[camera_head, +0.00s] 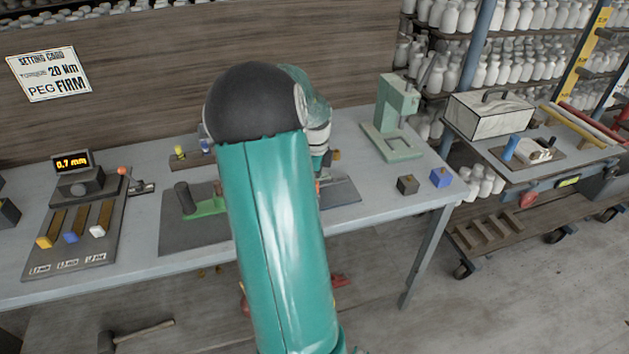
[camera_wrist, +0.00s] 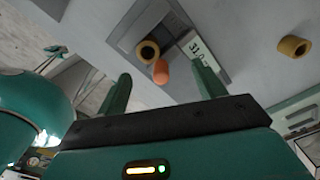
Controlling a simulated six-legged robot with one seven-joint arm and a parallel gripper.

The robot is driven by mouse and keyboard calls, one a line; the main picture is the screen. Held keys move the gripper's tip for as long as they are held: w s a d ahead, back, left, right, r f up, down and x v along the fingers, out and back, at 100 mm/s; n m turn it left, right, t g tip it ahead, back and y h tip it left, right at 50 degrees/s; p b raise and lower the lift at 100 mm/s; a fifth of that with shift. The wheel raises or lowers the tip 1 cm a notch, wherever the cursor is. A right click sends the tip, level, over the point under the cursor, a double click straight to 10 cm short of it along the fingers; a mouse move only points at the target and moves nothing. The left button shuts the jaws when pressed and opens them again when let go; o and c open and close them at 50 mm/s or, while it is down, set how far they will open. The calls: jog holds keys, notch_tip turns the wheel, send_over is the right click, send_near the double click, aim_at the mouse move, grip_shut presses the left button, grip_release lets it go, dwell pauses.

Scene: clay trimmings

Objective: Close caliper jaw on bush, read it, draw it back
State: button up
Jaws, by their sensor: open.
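In the wrist view a brass-coloured bush (camera_wrist: 147,53) with a dark bore sits on a dark grey plate. An orange knob (camera_wrist: 161,72) is right beside it; I cannot tell whether they touch. A white readout plate (camera_wrist: 198,50) lies to the right, beginning with "31", the rest unclear. The caliper jaw itself is not clearly seen. My gripper (camera_wrist: 163,84) is open, its two green fingers apart below the bush and knob in the picture, with nothing seen between them.
A second brass ring (camera_wrist: 294,47) stands to the right in the wrist view. On the bench are a display reading 0.7 mm (camera_head: 72,161), a green press (camera_head: 388,130), a dark block (camera_head: 407,185) and a blue block (camera_head: 441,178).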

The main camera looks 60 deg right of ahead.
jog(key=shift+r, duration=3.65)
jog(key=shift+w+a, duration=0.1)
jog(key=w+a+r+n+t, duration=0.1)
jog(key=w+a+r+n, duration=0.2)
jog(key=a+n, duration=0.35)
jog(key=w+a+r+n+t, duration=0.1)
jog(key=w+a+r+n, duration=0.25)
jog(key=a, duration=0.65)
jog(key=w+a+r+n+t, duration=0.1)
jog(key=w+a+r+n, duration=0.15)
jog(key=a+n, duration=0.4)
jog(key=s+a+n+t, duration=0.1)
jog(key=s+a+n, duration=0.2)
jog(key=a+n, duration=0.5)
jog(key=s+a+n+t, duration=0.1)
jog(key=s+a+n, duration=0.3)
jog(key=a, duration=1.2)
jog(key=shift+s+r+n+t, duration=0.25)
jog(key=shift+r+n, duration=0.2)
jog(key=shift+n, duration=1.8)
